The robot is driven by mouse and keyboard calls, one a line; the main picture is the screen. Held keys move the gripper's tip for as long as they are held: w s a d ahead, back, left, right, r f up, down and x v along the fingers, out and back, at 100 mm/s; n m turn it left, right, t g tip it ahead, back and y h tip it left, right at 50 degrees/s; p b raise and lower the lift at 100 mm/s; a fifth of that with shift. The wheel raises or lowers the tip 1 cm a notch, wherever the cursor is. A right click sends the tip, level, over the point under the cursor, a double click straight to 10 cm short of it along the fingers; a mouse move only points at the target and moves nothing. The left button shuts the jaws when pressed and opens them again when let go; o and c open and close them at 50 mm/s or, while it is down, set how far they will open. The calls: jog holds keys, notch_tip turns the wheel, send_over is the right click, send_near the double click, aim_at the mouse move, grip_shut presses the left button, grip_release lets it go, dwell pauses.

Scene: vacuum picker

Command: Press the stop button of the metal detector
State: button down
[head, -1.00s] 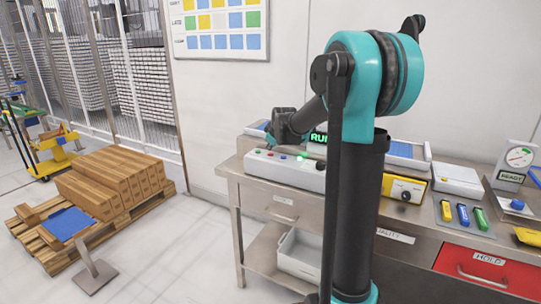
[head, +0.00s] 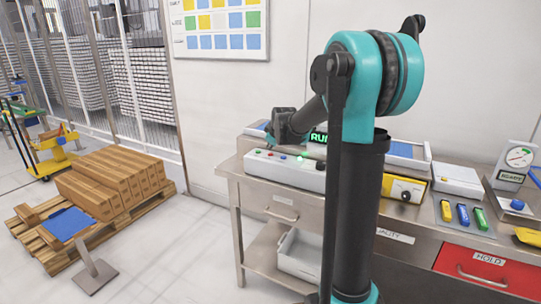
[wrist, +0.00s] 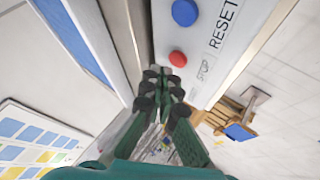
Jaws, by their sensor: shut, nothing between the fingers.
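The metal detector's pale control panel (head: 285,172) stands on the left end of the steel bench in the head view, with a lit green RUN display (head: 318,138) behind it. In the wrist view the red stop button (wrist: 178,58) sits beside the STOP label, and the blue reset button (wrist: 185,12) is above it beside RESET. My gripper (wrist: 162,73) is shut and empty. In the wrist view its tips appear just below and left of the red button; I cannot tell whether they touch the panel. The head view shows the tips poorly.
The steel bench (head: 283,213) also holds a yellow box (head: 404,189), several coloured markers and a dial gauge (head: 518,160). A pallet of cartons (head: 120,178) and a blue-topped stand (head: 70,224) are on the left floor. The floor between is clear.

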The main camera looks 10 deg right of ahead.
aim_at(271, 155)
jog(key=shift+f, duration=0.2)
jog(key=shift+f, duration=0.2)
jog(key=shift+f, duration=0.4)
dwell(0.9)
jog(key=shift+r, duration=0.8)
jog(key=shift+r, duration=2.55)
